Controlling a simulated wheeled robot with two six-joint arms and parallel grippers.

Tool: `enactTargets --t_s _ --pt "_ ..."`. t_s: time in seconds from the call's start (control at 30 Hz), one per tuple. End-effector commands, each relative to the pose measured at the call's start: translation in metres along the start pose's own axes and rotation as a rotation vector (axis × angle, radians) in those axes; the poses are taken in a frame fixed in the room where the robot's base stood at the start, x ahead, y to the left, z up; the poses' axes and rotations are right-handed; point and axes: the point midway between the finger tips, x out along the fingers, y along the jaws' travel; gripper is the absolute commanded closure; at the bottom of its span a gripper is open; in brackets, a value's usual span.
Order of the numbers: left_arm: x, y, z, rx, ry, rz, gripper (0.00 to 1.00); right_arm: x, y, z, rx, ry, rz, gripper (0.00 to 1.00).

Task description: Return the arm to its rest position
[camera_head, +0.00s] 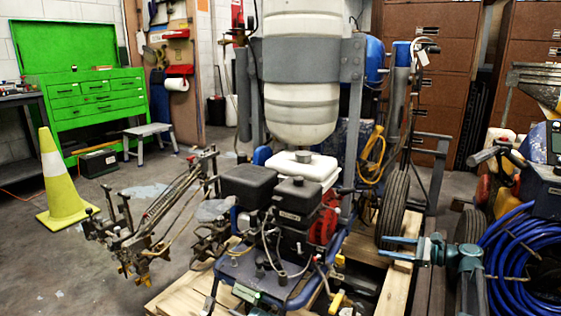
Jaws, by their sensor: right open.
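My right gripper (386,248), teal, is at the right of the head view. Its arm rises from the bottom edge, and its two fingers point left, apart and with nothing seen between them. It is in front of the striper's black wheel (393,205) and the pallet boards; I cannot tell whether it touches anything. The line striper (285,215), with its dark engine and white tank (301,90), stands in the middle on a wooden pallet (182,297). I do not make out my left gripper.
A coiled blue hose (510,250) and other equipment crowd the right side near my arm. Brown cabinets (430,75) stand behind. A yellow-green cone (60,180), a green tool chest (98,105) and a small step stool (150,133) are at left. Floor is open around the cone.

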Motion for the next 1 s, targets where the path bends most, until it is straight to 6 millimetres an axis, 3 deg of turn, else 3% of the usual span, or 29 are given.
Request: enactTargets --t_s 0.17,0.27,0.4,0.5,0.6,0.7,0.8,1.0 --pt "-0.014 -0.001 0.001 0.001 0.0 0.0 0.5 0.046 0.047 0.011 -0.123 0.085 0.127 0.45" --pt "-0.023 -0.002 0.001 0.002 -0.001 0.0 0.5 0.076 0.085 0.017 -0.231 0.147 0.233 0.45" --pt "-0.043 -0.004 0.003 0.004 -0.001 -0.001 0.5 0.12 0.166 0.031 -0.472 0.251 0.471 0.45" --pt "-0.058 -0.006 0.003 0.005 -0.002 -0.001 0.5 0.138 0.227 0.039 -0.681 0.312 0.675 0.45" --pt "-0.072 -0.007 0.004 0.007 -0.002 -0.001 0.5 0.142 0.284 0.048 -0.9 0.35 0.893 0.45" --pt "-0.085 -0.009 0.005 0.008 -0.003 -0.002 0.5 0.135 0.328 0.057 -1.111 0.368 1.107 0.45" --pt "-0.095 -0.01 0.006 0.009 -0.003 -0.002 0.5 0.123 0.357 0.064 -1.284 0.37 1.289 0.45" --pt "-0.11 -0.011 0.006 0.011 -0.004 -0.002 0.5 0.097 0.39 0.081 -1.548 0.35 1.582 0.45"
